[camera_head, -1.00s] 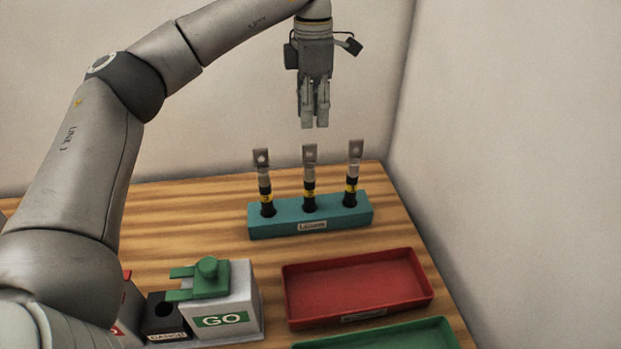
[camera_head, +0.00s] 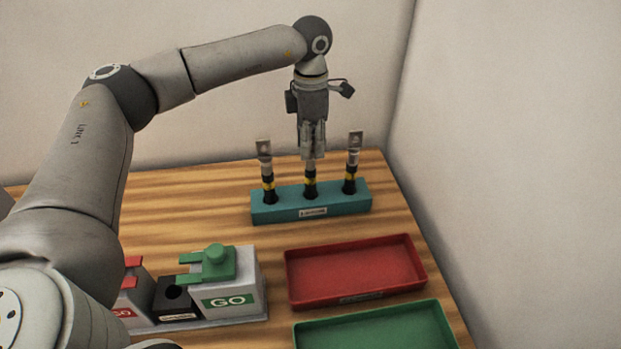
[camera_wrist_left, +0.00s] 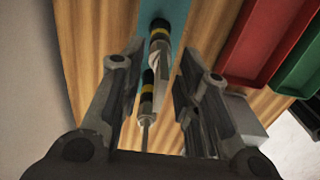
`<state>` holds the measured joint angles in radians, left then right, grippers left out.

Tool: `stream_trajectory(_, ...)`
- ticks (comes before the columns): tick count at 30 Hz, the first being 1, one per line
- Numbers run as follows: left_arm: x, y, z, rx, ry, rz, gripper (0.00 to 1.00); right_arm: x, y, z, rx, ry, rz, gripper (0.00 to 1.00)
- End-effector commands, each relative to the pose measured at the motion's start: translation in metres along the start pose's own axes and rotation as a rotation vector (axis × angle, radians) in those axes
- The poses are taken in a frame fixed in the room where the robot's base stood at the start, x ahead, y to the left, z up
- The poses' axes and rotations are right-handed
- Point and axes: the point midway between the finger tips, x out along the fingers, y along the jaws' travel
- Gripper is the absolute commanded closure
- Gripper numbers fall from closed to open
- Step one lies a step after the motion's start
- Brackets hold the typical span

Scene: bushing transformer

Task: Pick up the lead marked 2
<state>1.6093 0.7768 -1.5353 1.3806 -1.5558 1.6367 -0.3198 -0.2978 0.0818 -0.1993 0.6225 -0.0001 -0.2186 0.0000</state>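Three leads with black and yellow bands stand upright in a teal rack (camera_head: 335,206): a left lead (camera_head: 267,177), a middle lead (camera_head: 311,183) and a right lead (camera_head: 351,170). Their numbers are too small to read. My left gripper (camera_head: 312,156) points down over the middle lead, whose metal top is hidden at the fingers. In the left wrist view the gripper (camera_wrist_left: 157,68) is open, with a lead (camera_wrist_left: 147,95) in the gap between its fingers. Another lead (camera_wrist_left: 159,30) shows beyond it. My right gripper is not in view.
A red tray (camera_head: 355,272) and a green tray (camera_head: 380,330) lie at the front right. A grey GO box (camera_head: 243,285) with a green top piece, a black gauge block (camera_head: 174,300) and a red-marked box (camera_head: 133,290) stand at the front left. Walls close the back and right.

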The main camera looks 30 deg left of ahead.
Motion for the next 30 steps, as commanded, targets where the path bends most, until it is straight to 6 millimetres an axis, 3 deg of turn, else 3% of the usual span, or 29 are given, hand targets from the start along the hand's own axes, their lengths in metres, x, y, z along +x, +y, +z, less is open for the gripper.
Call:
stream_trajectory(1, 0.0000, 0.0000, 0.0000, 0.000, 0.000, 0.000, 0.70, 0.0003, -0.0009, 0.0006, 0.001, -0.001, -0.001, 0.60)
stream_trajectory(8, -0.0002, 0.0000, 0.0000, 0.000, 0.000, 0.000, 0.99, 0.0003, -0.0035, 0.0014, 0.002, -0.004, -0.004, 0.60)
stream_trajectory(30, -0.0045, -0.0005, 0.0014, 0.001, -0.001, 0.001, 1.00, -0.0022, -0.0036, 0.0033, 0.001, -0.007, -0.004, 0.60)
